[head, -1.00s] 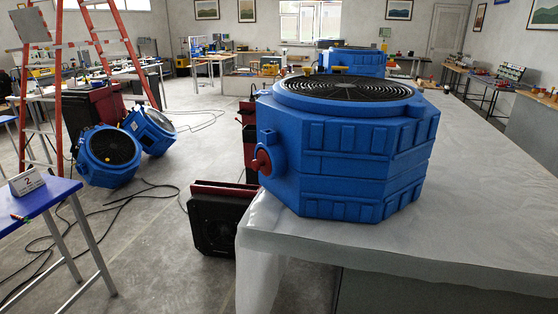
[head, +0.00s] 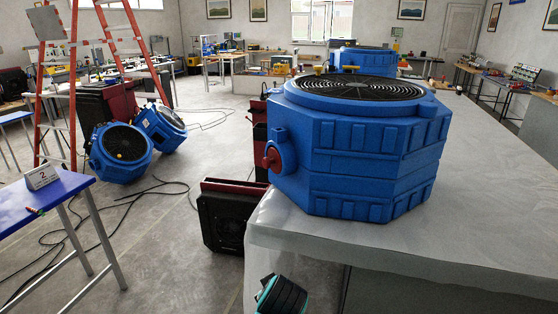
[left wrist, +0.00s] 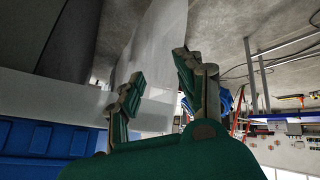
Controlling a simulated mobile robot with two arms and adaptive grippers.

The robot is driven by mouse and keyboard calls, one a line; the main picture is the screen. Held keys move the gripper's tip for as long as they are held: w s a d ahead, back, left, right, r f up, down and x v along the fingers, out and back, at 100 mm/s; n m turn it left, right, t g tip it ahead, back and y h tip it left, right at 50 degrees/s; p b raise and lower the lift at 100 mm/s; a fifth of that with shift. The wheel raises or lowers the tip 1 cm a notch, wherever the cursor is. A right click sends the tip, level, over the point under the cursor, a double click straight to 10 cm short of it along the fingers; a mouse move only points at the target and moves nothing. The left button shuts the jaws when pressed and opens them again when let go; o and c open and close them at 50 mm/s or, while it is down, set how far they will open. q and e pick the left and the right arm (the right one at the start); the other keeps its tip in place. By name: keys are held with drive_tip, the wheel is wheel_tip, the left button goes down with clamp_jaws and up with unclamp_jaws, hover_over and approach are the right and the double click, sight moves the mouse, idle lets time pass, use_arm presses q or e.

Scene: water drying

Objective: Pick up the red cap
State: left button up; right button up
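The red cap (head: 271,158) is a round red knob on a blue port at the left side of the large blue octagonal air mover (head: 362,160). The air mover stands on the covered table with its black fan grille facing up. Part of my left gripper (head: 281,298) shows at the bottom edge of the head view, below and apart from the cap. In the left wrist view my left gripper (left wrist: 158,88) has its two fingers spread apart, with nothing between them. The cap does not show clearly there. My right gripper is in neither view.
The table (head: 480,190) has a pale sheet that hangs over its front left corner. A black and red box (head: 222,215) stands on the floor beside it. A blue table (head: 40,200), an orange ladder (head: 55,90) and blue fans (head: 120,152) are at the left.

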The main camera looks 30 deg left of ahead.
use_arm(q)
drive_tip(key=w+a+r+n+y, duration=0.2)
drive_tip(key=w+r+n, duration=0.6)
drive_tip(key=r, duration=0.3)
drive_tip(key=n+y, duration=0.4)
drive_tip(key=n, duration=0.7)
approach(267, 163)
drive_tip(key=shift+t, duration=0.3)
drive_tip(key=p+x, duration=0.5)
drive_tip(key=x, duration=0.4)
drive_tip(key=shift+a+f, duration=0.15)
drive_tip(key=shift+a, duration=0.1)
drive_tip(key=shift+w+a+f, duration=0.2)
drive_tip(key=shift+a+f, duration=0.15)
clamp_jaws()
drive_tip(key=shift+d, duration=0.1)
